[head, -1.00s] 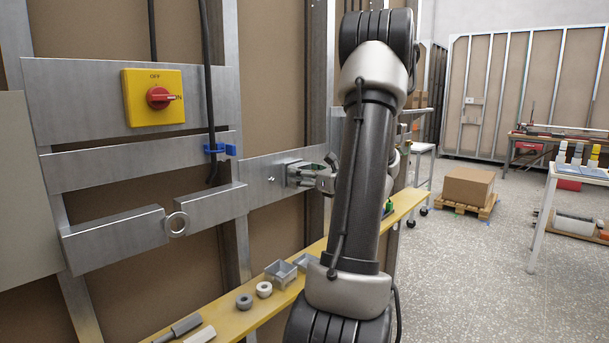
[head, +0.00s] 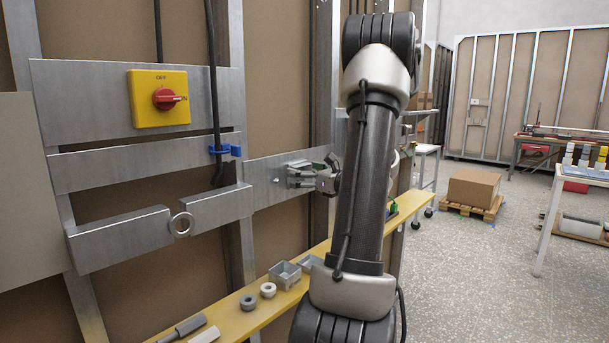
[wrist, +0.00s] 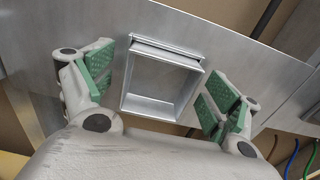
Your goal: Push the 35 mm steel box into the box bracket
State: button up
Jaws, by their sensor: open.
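In the wrist view a square, open-fronted steel box (wrist: 154,108) sits against the metal plate (wrist: 235,50). A second rim, the box bracket (wrist: 168,46), shows along its top edge; the box looks slightly offset from it. How deep it sits I cannot tell. My gripper (wrist: 160,90) is open, with green-padded fingers left and right of the box and gaps on both sides. In the head view my gripper (head: 300,172) is at the plate, right of the ring; box and bracket are too small to make out there.
A yellow shelf (head: 255,316) below carries square grey boxes (head: 285,273), two round rings (head: 248,303) and grey bars. A yellow switch (head: 159,98), a hanging black cable (head: 215,110) and a blue clip (head: 226,150) are left of my arm.

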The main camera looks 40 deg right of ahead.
jog(key=s, duration=1.2)
jog(key=shift+d, duration=0.45)
